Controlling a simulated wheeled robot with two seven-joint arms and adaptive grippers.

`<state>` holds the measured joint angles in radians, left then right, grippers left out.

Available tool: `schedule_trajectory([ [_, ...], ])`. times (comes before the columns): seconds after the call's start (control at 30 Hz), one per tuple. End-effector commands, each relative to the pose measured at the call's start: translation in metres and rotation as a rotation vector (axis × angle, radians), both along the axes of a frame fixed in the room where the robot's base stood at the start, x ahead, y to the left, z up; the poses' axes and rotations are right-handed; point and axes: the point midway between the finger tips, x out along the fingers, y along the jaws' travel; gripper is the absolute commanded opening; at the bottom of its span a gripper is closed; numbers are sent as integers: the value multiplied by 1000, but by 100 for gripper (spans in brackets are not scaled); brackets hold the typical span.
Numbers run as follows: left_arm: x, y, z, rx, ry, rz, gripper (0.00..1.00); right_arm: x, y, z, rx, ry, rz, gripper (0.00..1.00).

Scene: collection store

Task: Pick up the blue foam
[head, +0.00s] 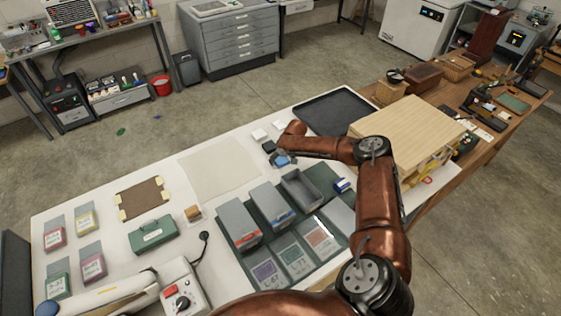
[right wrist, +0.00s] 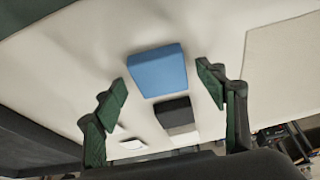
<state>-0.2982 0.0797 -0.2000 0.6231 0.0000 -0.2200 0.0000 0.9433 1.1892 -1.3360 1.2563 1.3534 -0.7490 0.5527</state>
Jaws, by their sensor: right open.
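The blue foam (right wrist: 157,70) is a flat, bright blue block on the pale table top. In the right wrist view it lies between and beyond the two green-padded fingers of my right gripper (right wrist: 163,78), which is open and empty. A gap shows on both sides of the block. I cannot tell the exact height of the fingers above the table. My left gripper is not in view.
A dark block (right wrist: 174,111) lies close to the foam, with white blocks (head: 259,134) beyond. A grey open bin (head: 301,188) and lidded boxes stand on the near side. A black tray (head: 335,111) and a wooden board stack (head: 408,128) are to the right.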

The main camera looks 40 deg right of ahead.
Motion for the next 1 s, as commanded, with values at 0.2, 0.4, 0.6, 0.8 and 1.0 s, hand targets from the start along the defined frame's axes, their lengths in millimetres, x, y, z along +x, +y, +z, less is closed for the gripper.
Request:
schedule_trajectory([
  [0.2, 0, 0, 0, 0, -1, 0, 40, 1, 1, 0, 1, 0, 1, 61],
  [0.4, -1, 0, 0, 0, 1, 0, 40, 0, 1, 0, 1, 0, 1, 47],
  [0.6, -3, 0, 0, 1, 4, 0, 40, 0, 1, 0, 1, 1, 1, 35],
  [0.8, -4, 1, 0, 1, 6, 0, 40, 0, 1, 0, 1, 1, 0, 34],
  [1.0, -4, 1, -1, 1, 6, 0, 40, 0, 1, 7, 1, 0, 0, 34],
])
